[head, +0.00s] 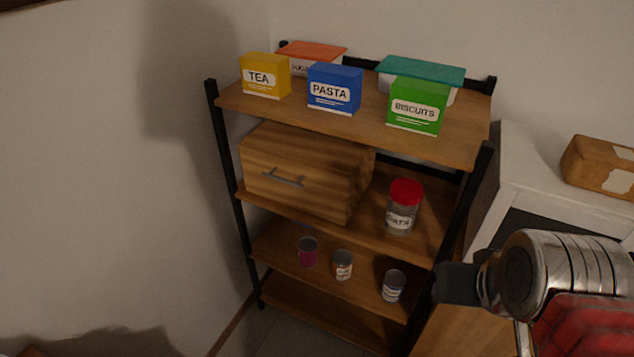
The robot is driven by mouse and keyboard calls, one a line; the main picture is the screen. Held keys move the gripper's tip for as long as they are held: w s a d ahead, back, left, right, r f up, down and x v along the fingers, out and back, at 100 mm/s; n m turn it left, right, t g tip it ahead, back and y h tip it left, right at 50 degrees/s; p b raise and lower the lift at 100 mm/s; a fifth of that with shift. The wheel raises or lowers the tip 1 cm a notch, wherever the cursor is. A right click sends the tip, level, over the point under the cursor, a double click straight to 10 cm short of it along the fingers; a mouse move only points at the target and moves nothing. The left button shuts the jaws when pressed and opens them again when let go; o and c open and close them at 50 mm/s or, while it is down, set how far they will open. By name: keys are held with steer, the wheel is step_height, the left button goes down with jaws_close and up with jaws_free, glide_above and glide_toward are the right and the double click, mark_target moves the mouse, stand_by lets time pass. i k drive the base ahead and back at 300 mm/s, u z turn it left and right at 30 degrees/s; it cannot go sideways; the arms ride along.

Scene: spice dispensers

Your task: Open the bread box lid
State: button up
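The bread box (305,170) is a wooden box on the second shelf from the top, at its left side. Its front lid has a grey bar handle (284,178) and looks shut. My gripper (455,284) is the dark end of the silver and red arm at the lower right. It is well to the right of and below the bread box, apart from it and nearer to me. Its fingers are not clearly visible, so I cannot tell whether they are open or shut.
A wooden shelf unit (355,128) with black posts holds several boxes on top. An oats jar (403,208) with a red lid stands right of the bread box. Several cans (343,265) stand below. A white cabinet (535,170) is at right. Space before the bread box looks clear.

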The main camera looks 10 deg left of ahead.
mark_target(322, 192)
steer(key=z, duration=0.5)
steer(key=k, duration=0.9)
steer(key=u, duration=1)
steer(key=i, duration=1)
steer(key=u, duration=0.1)
